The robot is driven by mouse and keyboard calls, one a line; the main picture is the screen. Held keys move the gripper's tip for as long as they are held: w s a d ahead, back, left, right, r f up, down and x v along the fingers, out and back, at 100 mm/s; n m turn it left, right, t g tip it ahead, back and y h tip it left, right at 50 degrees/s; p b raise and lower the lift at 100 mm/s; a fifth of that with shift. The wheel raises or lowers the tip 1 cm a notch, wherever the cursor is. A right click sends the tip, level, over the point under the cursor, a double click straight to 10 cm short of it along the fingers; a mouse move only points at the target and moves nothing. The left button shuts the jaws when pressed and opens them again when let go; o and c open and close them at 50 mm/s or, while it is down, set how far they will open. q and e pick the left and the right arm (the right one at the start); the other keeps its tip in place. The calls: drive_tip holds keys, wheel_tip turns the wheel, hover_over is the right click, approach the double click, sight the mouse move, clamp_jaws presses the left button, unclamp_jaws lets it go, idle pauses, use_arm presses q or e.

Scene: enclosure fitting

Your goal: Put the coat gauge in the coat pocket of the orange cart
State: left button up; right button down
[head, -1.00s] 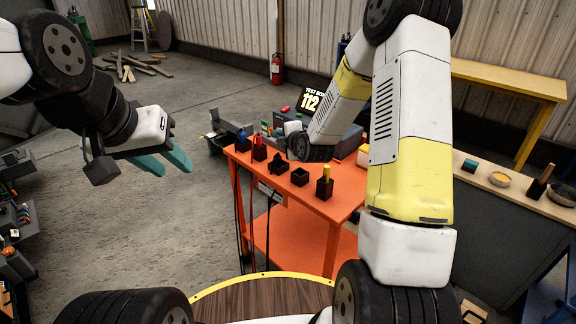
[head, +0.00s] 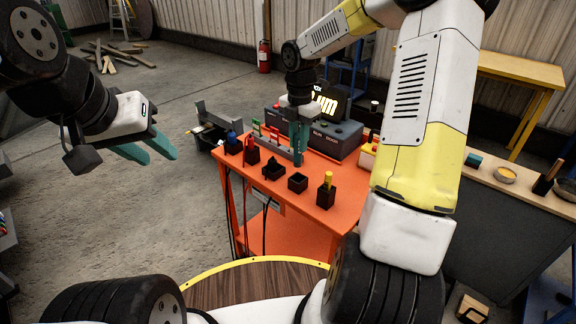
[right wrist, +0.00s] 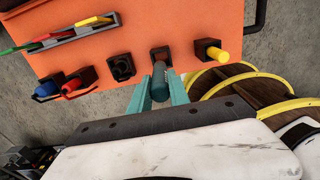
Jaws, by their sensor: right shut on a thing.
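The orange cart (head: 318,215) stands in front of me with a row of small dark pockets on its top. My right gripper (head: 299,160) points down over the cart, shut on a dark teal cylinder, seemingly the coat gauge (right wrist: 160,86). The gauge sits between the teal fingers (right wrist: 159,92) in the right wrist view, in line with a dark pocket (right wrist: 160,57). In the head view that pocket (head: 298,183) looks empty; I cannot read any label. Whether the gauge touches it is unclear. My left gripper (head: 152,150) is open and empty, left of the cart.
Neighbouring pockets hold a yellow-handled piece (head: 327,180), a red one (head: 251,143) and a blue one (head: 232,138). Another dark pocket (head: 273,171) has unclear contents. A grey rack (head: 275,148) and a dark display box (head: 338,137) stand behind. A workbench (head: 490,178) is at right.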

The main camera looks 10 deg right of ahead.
sight(299, 163)
wheel_tip(299, 163, down, 10)
drive_tip(key=shift+d+r, duration=0.1)
drive_tip(key=shift+r, duration=0.15)
drive_tip(key=c, duration=1.2)
unclamp_jaws()
drive_tip(key=shift+s, duration=0.1)
drive_tip(key=shift+c, duration=0.2)
drive_tip(key=shift+r, duration=0.1)
wheel_tip(299, 163, up, 12)
drive_tip(key=shift+f, duration=0.2)
drive_tip(key=s+r+m+t, duration=0.2)
drive_tip(key=s+r+m, duration=0.3)
drive_tip(key=s+m, duration=0.3)
drive_tip(key=s+a+r+m+t+y, duration=0.1)
drive_tip(key=s+r+m, duration=0.3)
drive_tip(key=s+m, duration=0.4)
drive_tip(key=s+a+r+m+t+y, duration=0.1)
drive_tip(key=s+r+m+t, duration=0.2)
drive_tip(key=s+r+m, duration=0.2)
drive_tip(key=shift+s+a+r+m, duration=0.15)
drive_tip(key=shift+s+r+m, duration=0.15)
drive_tip(key=shift+s+m, duration=1.55)
